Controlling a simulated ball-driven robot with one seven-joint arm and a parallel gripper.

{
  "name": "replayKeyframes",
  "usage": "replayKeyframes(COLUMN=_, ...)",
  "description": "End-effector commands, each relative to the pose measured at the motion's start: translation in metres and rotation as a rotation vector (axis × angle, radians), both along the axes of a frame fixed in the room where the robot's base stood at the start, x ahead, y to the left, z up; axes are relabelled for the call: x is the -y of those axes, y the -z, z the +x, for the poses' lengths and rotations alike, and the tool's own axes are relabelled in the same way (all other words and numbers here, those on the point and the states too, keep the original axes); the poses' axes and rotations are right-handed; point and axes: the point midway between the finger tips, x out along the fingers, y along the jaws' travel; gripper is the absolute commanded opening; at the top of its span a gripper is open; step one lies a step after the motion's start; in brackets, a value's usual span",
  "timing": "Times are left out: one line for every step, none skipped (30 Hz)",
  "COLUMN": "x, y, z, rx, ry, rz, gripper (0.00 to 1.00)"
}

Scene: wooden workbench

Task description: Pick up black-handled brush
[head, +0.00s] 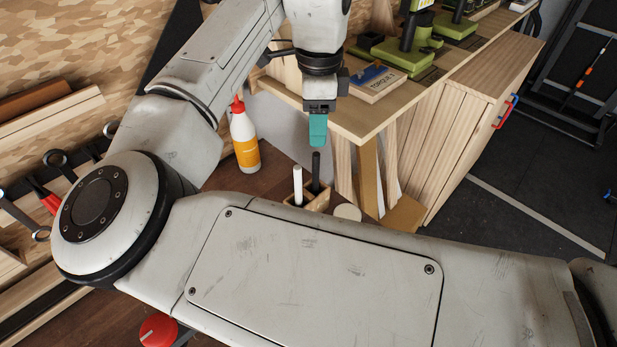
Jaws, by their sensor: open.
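A black upright handle (316,171), apparently the black-handled brush, stands in a small wooden holder (320,203) on the dark wooden bench. Its lower end is hidden in the holder. A white handle (297,183) stands just left of it. My gripper (318,131) points down with teal fingertips a little above the black handle. It is open and I see nothing between its fingers, which overlap in this side-on view. In the picture the tips end just above the handle's top; I cannot tell the exact gap in depth.
A white glue bottle (244,138) with a red cap stands left of the holder. A raised wooden shelf (366,117) with green-based tools is close on the right. A round pale piece (347,212) sits beside the holder. My arm hides much of the bench.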

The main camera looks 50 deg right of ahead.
Motion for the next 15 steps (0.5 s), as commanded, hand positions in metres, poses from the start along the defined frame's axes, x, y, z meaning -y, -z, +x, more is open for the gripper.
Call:
replayKeyframes(x=0.0, y=0.008, z=0.0, rx=-0.002, ry=0.0, rz=-0.001, gripper=0.46)
replayKeyframes(x=0.0, y=0.013, z=-0.001, rx=-0.002, ry=0.0, rz=-0.001, gripper=0.46)
replayKeyframes(x=0.0, y=0.019, z=-0.001, rx=-0.002, ry=0.0, rz=-0.001, gripper=0.46)
replayKeyframes(x=0.0, y=0.023, z=-0.001, rx=-0.001, ry=0.0, rz=-0.001, gripper=0.46)
replayKeyframes(x=0.0, y=0.028, z=0.0, rx=-0.001, ry=0.0, rz=-0.001, gripper=0.46)
replayKeyframes(x=0.0, y=0.033, z=0.0, rx=-0.001, ry=0.0, rz=-0.001, gripper=0.46)
replayKeyframes(x=0.001, y=0.036, z=0.0, rx=0.0, ry=0.0, rz=-0.003, gripper=0.46)
replayKeyframes(x=0.001, y=0.039, z=0.0, rx=0.0, ry=0.0, rz=-0.003, gripper=0.46)
replayKeyframes(x=0.0, y=0.042, z=0.0, rx=0.0, ry=0.0, rz=-0.001, gripper=0.46)
replayKeyframes(x=0.0, y=0.043, z=0.0, rx=0.001, ry=0.0, rz=-0.002, gripper=0.46)
replayKeyframes(x=0.0, y=0.045, z=0.0, rx=0.001, ry=0.0, rz=-0.002, gripper=0.46)
replayKeyframes(x=0.001, y=0.047, z=0.0, rx=0.0, ry=-0.001, rz=-0.003, gripper=0.46)
replayKeyframes(x=0.001, y=0.049, z=0.0, rx=0.001, ry=-0.001, rz=-0.004, gripper=0.46)
replayKeyframes(x=0.0, y=0.052, z=0.001, rx=0.0, ry=-0.001, rz=-0.003, gripper=0.46)
replayKeyframes(x=0.0, y=0.057, z=0.001, rx=0.0, ry=-0.002, rz=-0.001, gripper=0.46)
